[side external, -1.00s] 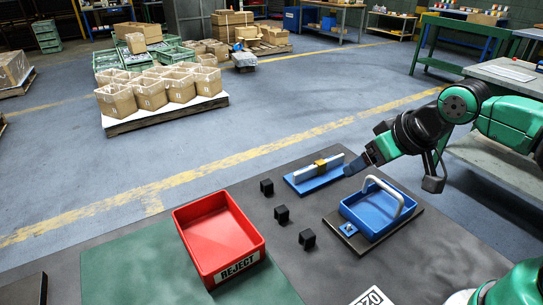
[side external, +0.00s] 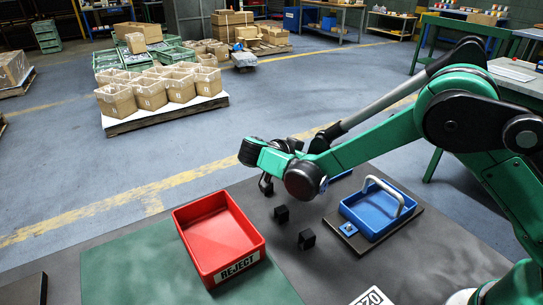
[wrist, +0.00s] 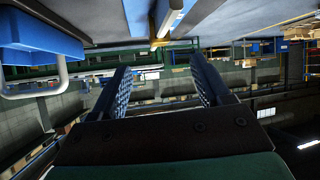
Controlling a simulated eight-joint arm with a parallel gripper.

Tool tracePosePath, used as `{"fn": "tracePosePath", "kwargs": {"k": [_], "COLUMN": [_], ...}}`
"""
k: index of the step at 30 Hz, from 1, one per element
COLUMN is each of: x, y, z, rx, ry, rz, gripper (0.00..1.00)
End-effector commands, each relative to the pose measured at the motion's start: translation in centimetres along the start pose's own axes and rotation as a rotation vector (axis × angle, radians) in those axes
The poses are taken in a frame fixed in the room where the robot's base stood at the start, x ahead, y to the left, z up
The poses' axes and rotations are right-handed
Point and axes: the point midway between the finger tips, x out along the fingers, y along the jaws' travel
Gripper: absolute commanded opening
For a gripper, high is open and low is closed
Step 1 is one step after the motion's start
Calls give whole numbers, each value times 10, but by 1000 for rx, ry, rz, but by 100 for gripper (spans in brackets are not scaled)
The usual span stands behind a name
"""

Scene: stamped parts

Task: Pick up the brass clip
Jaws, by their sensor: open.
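In the wrist view, which looks upside down, my gripper (wrist: 159,64) is open, its two blue ribbed fingers apart with nothing between them. Beyond them, near the top, is a silver bar (wrist: 172,14) with a brass-coloured piece (wrist: 159,43) at its end, which looks like the brass clip. The bar is beside a blue stand (wrist: 140,14). In the side view my arm covers the clip and the bar; only a bit of the blue stand (side external: 341,175) shows. My fingers are not clear there.
A blue tray (side external: 352,215) with a white handle stands right of the arm's wrist. Black blocks (side external: 306,239) lie in a row on the grey mat. A red REJECT bin (side external: 258,248) stands left of them on a green mat (side external: 130,265).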

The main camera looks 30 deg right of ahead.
Motion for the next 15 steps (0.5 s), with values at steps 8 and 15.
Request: {"fn": "tracePosePath", "kwargs": {"k": [8, 15], "x": [16, 50], "y": [-1, 0], "z": [9, 8], "rx": [78, 77], "ry": [51, 49], "rz": [21, 21], "gripper": [70, 70]}}
